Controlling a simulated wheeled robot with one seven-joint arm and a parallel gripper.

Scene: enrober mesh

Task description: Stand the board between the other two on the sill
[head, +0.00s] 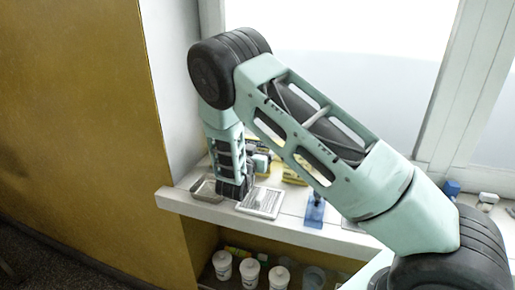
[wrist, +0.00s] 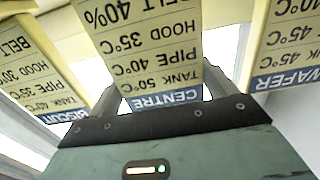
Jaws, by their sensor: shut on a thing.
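My gripper (wrist: 165,90) is shut on the cream CENTRE board (wrist: 150,45), with a finger showing at each side of its blue band. In the wrist view the lettering is upside down. The BISCUIT board (wrist: 32,70) is at the left and the WAFER board (wrist: 288,45) at the right, each with a gap to the held board. Whether the held board touches the sill (head: 330,240) cannot be told. In the head view my arm hides most of the boards; yellow parts (head: 293,176) show behind it.
On the sill are a metal tray (head: 206,190), a white mesh panel (head: 262,203) and a blue object (head: 314,212). Small items (head: 487,200) lie at the right. White tubs (head: 250,270) stand on a shelf below. The window is behind.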

